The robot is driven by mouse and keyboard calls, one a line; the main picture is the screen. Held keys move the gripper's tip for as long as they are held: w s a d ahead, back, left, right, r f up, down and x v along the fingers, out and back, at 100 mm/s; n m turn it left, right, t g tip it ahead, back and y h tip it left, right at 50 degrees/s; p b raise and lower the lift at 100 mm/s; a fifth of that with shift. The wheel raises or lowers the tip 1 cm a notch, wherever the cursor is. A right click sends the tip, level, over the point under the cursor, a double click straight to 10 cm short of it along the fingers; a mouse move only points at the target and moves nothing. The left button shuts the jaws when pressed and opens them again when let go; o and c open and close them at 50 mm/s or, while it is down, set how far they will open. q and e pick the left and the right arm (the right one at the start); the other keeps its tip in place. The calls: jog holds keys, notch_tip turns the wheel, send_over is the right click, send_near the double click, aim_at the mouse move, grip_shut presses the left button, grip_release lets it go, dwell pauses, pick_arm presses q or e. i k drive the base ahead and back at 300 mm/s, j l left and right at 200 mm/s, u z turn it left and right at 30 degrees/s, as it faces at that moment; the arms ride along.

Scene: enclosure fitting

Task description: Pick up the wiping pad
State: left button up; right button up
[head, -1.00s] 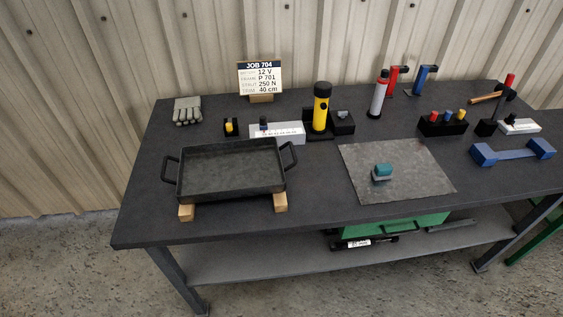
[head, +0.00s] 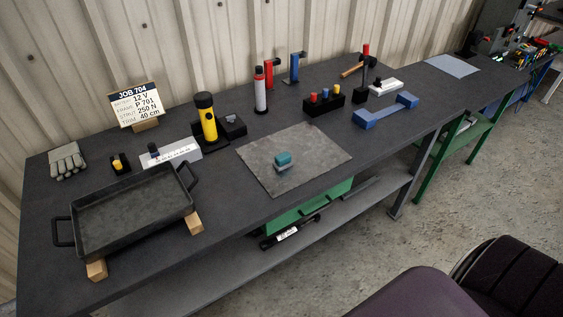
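The wiping pad (head: 281,162) looks like a small block with a teal top and a grey lower part. It sits on a flat grey metal sheet (head: 318,146) on the dark workbench, near the middle of the head view. Nothing covers it. Neither of my grippers shows in the head view.
A black tray (head: 99,245) on wooden blocks stands at the left. Behind the pad are a yellow flashlight (head: 206,120), a grey-and-red bottle (head: 260,92) and a black holder (head: 322,104). A blue handle piece (head: 385,112) lies right. A dark purple rounded object (head: 424,293) shows lower right.

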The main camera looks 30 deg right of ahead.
aim_at(283, 161)
jog(key=u, duration=11.05)
